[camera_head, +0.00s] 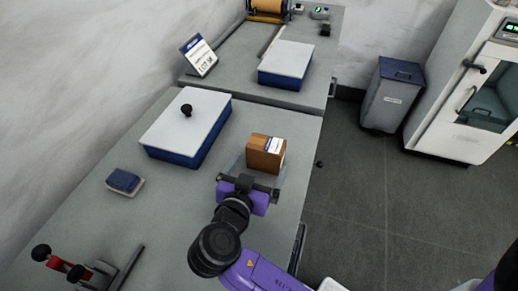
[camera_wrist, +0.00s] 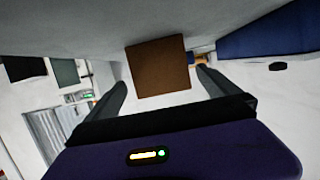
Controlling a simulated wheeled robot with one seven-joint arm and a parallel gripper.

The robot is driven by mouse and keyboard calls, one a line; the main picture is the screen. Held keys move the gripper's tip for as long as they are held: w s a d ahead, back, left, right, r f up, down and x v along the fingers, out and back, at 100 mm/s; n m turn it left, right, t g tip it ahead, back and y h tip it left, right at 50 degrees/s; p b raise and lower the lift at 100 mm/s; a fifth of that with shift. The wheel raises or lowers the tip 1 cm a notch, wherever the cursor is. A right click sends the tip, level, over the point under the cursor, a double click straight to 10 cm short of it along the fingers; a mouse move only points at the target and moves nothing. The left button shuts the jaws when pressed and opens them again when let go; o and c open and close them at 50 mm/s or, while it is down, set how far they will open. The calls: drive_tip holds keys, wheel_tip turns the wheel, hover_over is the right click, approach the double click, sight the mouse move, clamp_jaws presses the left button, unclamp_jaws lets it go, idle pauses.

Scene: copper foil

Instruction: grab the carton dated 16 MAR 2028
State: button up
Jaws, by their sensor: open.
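A small brown carton (camera_head: 264,156) with a white label on its top stands on the grey table, just beyond my gripper. The print on its label is too small to read, so I cannot tell its date. My gripper (camera_head: 251,181) is open in the head view, with the carton in front of its fingers. In the wrist view the brown carton (camera_wrist: 158,67) shows ahead, between the two spread fingers of my gripper (camera_wrist: 162,82). I cannot tell whether the fingers reach past its near face.
A blue box with a white lid and black knob (camera_head: 189,124) stands left of the carton. A second white-lidded blue box (camera_head: 286,62) and a sign (camera_head: 199,55) are farther back. A dark blue block (camera_head: 124,181) lies at left. A grey bin (camera_head: 391,95) stands on the floor.

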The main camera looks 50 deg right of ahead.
sight(266, 151)
drive_tip(key=x, duration=0.2)
drive_tip(key=p+x, duration=0.1)
drive_tip(key=x, duration=0.4)
drive_tip(key=shift+r+p, duration=0.3)
drive_tip(key=c, duration=1.4)
drive_tip(key=shift+c, duration=0.9)
drive_tip(key=shift+r, duration=0.15)
